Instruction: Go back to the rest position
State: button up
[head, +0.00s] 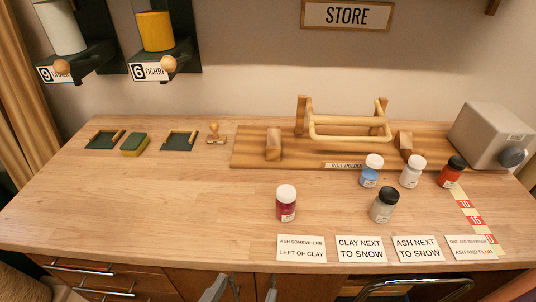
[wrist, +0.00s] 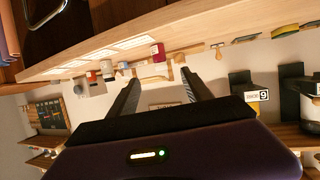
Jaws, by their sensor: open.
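My gripper (wrist: 158,77) is open and empty, with its two dark fingers apart in the wrist view. In the head view, grey tips show at the bottom edge, below the table front. Several jars stand upright on the table: a plum jar (head: 286,207) with a white lid, a grey jar (head: 383,210) with a dark lid, a blue jar (head: 370,178), a white jar (head: 411,177) and an orange-red jar (head: 450,178) with a black lid. No jar is between my fingers.
The wooden table (head: 150,205) is clear at left and centre. A roll holder (head: 345,125) and a grey box (head: 490,135) stand at the back right. Several cards (head: 301,248) line the front edge. Dark pads (head: 179,141) and a green sponge (head: 134,145) lie at back left.

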jog(key=s+d+f+t+y, duration=0.1)
jog(key=s+d+f+y, duration=0.15)
jog(key=f, duration=0.25)
jog(key=s+d+f+y, duration=0.1)
jog(key=s+d+f, duration=0.2)
jog(key=f, duration=0.1)
jog(key=s+d+f+n, duration=0.1)
jog(key=s+d, duration=0.4)
jog(key=d, duration=0.4)
jog(key=s+d+f+n, duration=0.1)
jog(key=s+d, duration=0.3)
jog(key=d, duration=0.5)
jog(key=shift+s+d+n+t, duration=0.2)
jog(key=shift+s+n+t, duration=0.2)
jog(key=shift+n, duration=0.2)
